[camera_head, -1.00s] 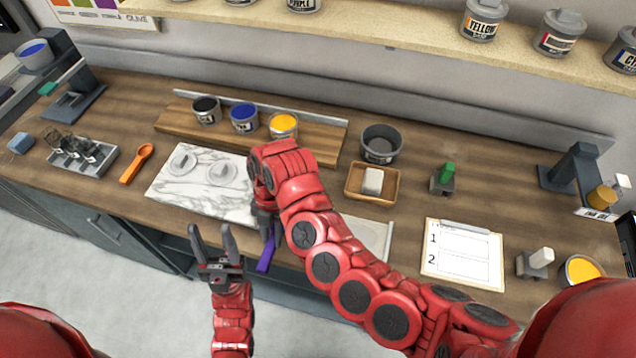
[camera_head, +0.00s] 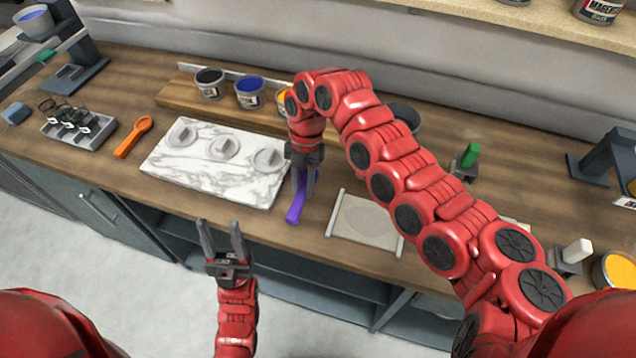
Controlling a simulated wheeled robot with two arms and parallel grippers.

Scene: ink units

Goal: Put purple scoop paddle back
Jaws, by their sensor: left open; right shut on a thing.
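The purple scoop paddle (camera_head: 295,211) is in my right gripper (camera_head: 304,186), beside the right end of the marble slab. Only its lower part shows clearly below the fingers; the rest is hidden by the gripper. The paddle hangs tilted close to the counter, and I cannot tell whether it touches it. My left gripper (camera_head: 222,238) is open and empty, in front of the counter's edge.
The marble slab (camera_head: 165,170) carries several grey lids. An orange scoop (camera_head: 134,136) lies left of it. Ink cans, including a blue one (camera_head: 249,92), stand on a wooden board behind. A light mat (camera_head: 352,225) lies to the right.

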